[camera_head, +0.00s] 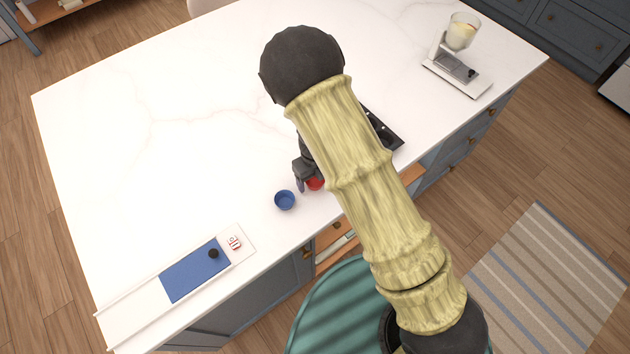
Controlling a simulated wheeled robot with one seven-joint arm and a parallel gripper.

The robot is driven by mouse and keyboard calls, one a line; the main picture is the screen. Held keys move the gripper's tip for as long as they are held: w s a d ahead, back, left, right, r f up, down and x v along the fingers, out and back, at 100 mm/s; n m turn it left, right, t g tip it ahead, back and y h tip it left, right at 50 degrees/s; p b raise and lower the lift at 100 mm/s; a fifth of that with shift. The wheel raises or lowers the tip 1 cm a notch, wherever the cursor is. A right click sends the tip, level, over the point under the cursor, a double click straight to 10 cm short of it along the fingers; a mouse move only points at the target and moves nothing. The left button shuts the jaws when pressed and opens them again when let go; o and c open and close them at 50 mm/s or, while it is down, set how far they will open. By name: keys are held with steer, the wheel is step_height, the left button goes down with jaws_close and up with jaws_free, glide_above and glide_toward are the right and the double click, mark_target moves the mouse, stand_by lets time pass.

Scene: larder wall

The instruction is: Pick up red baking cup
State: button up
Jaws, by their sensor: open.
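The red baking cup (314,184) sits on the white counter, partly hidden by my gripper and arm; only part of its red body shows. My gripper (301,183) is right at the cup, on its left side in the picture. One dark finger shows beside the cup; the other is hidden. The gripper is open, and I cannot tell whether it touches the cup. A blue cup (284,201) stands on the counter to the left of the red one and apart from it.
A white board with a blue panel (195,270) lies at the counter's lower left. A dark tray (383,130) is partly hidden behind my arm. A mixer-like appliance (459,62) stands at the upper right. The counter's left and middle (150,160) are clear.

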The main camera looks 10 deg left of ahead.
mark_target(315, 184)
steer(key=shift+c, duration=0.2)
steer(key=c, duration=0.9)
step_height(315, 184, up, 10)
steer(key=shift+b, duration=0.35)
